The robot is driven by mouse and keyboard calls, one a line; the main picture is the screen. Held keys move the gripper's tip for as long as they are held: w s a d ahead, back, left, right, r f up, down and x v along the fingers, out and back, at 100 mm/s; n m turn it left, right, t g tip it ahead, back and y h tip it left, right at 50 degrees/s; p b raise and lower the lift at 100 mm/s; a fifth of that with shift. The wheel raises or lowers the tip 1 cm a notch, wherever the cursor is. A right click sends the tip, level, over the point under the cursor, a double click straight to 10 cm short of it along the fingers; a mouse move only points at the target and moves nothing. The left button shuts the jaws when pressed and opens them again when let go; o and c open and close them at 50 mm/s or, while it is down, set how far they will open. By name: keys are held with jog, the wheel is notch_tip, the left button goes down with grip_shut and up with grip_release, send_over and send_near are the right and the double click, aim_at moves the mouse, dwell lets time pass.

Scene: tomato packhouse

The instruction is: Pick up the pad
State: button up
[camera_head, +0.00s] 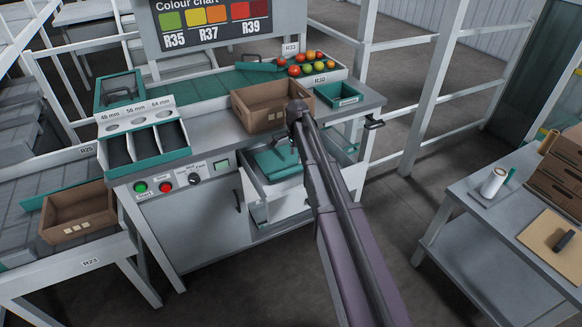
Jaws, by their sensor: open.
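A flat teal item (272,163), which looks like the pad, lies in the open drawer (258,187) under the bench. Its right side is partly covered by my arm, and its fine detail is too small to tell. My arm reaches up from the bottom, and its end bends down in front of the brown crate. My gripper (294,150) is open and points down over the drawer, close to the teal item's right part. The fingers are small and mostly hidden; I cannot tell whether they touch the item.
The brown crate (242,109) stands on the bench just above the drawer. A small teal bin (338,101) and tomatoes (306,66) are to its right and behind. A side table (478,230) at right holds a beige board (548,244) with a dark item. Floor between is clear.

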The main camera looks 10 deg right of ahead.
aim_at(297, 167)
jog(key=shift+f, duration=0.5)
notch_tip(297, 167, down, 5)
jog(key=b, duration=0.5)
dwell(0.3)
dwell(0.5)
jog(key=shift+r, duration=0.1)
grip_shut()
